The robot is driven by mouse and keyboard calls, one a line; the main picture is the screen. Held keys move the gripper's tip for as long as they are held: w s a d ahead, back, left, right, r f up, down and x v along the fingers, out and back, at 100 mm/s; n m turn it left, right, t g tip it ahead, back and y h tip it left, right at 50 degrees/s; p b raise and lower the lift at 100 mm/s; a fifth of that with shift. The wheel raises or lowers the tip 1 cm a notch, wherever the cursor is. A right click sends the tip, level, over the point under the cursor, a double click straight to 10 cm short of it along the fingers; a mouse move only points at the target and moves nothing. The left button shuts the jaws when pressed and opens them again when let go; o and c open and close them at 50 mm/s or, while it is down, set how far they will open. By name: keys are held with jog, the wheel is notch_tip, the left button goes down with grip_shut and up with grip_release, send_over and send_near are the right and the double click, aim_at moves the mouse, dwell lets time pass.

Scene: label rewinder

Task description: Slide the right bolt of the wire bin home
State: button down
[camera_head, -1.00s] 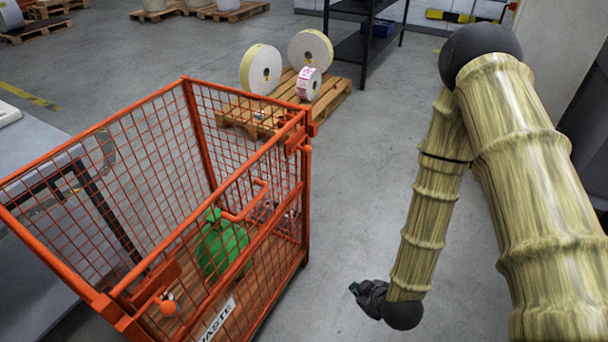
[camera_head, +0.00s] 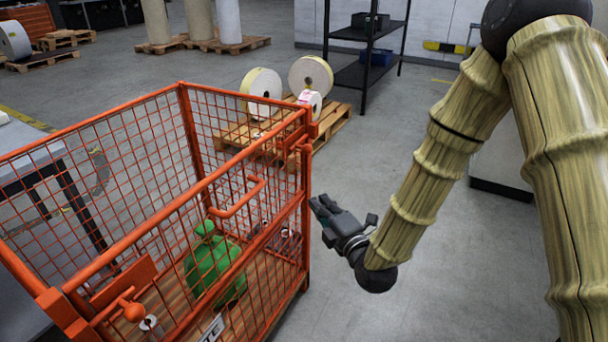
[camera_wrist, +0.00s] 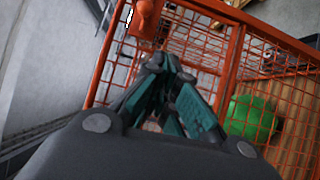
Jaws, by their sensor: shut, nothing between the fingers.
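The orange wire bin (camera_head: 184,222) stands at the left, its front mesh panel carrying a bent handle (camera_head: 240,200). The right bolt (camera_head: 302,150) is at the upper right corner post; its exact position in its keeper is too small to tell. My gripper (camera_head: 318,203) is shut and empty, just right of that corner post and lower than the bolt, apparently apart from the bin. In the wrist view my gripper's fingers (camera_wrist: 170,68) point towards the bin's orange frame (camera_wrist: 236,62), with an orange fitting (camera_wrist: 146,18) at the top, possibly the bolt.
A left bolt with a round knob (camera_head: 134,312) is at the bin's near corner. A pallet (camera_head: 336,118) with label rolls stands behind. A dark shelf (camera_head: 366,75) is further back. Floor right of the bin is clear.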

jog(key=shift+w+a+r+n+t+y+b, duration=0.15)
jog(key=shift+a+r+n+t+y+b, duration=0.1)
jog(key=shift+r+n, duration=0.25)
jog(key=shift+w+a+r+n+t+y+b, duration=0.2)
jog(key=shift+r+n+t, duration=0.1)
jog(key=shift+r, duration=0.3)
send_near(303, 148)
jog(key=shift+w+a, duration=2)
jog(key=shift+a, duration=0.35)
jog(key=shift+f+p, duration=0.25)
jog(key=shift+p, duration=0.05)
jog(key=w, duration=0.1)
jog(key=w+d+b, duration=0.1)
jog(key=w, duration=0.1)
jog(key=w+d, duration=0.1)
jog(key=shift+w+d+r, duration=0.1)
jog(key=shift+w+d, duration=0.1)
jog(key=shift+w, duration=0.1)
